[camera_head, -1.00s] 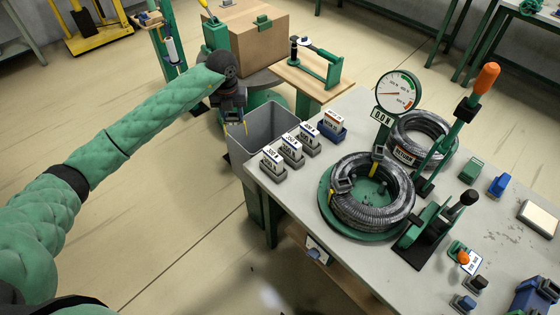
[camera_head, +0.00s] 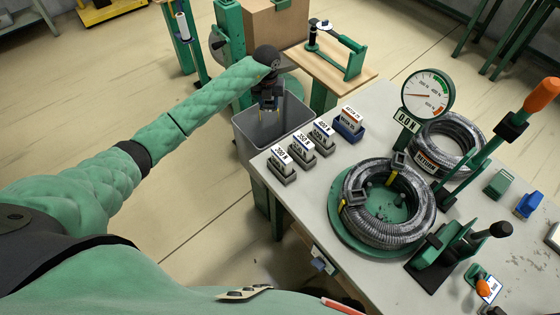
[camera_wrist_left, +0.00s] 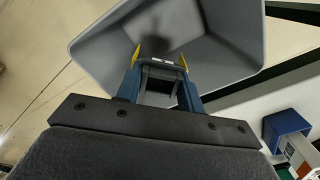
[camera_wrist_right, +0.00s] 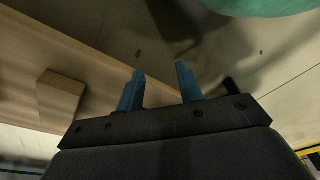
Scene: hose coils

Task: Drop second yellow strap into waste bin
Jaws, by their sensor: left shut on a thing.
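My left gripper (camera_head: 268,108) points down at the mouth of the grey waste bin (camera_head: 247,138), beside the table. In the left wrist view, the gripper (camera_wrist_left: 160,66) is shut on a yellow strap (camera_wrist_left: 183,60) with a dark square buckle (camera_wrist_left: 162,76) between the fingers. Yellow ends stick out at both fingertips, and the bin's inside (camera_wrist_left: 220,55) lies beyond them. The bin's bottom is in shadow. My right gripper (camera_wrist_right: 158,85) shows only in its wrist view, open with nothing between its fingers.
A hose coil (camera_head: 408,228) with yellow straps and buckles on it lies on a green turntable. Labelled blocks (camera_head: 298,152) stand along the table edge near the bin. A dial gauge (camera_head: 427,92) and a second coil (camera_head: 452,140) are farther back. A cardboard box (camera_head: 275,25) stands behind the bin.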

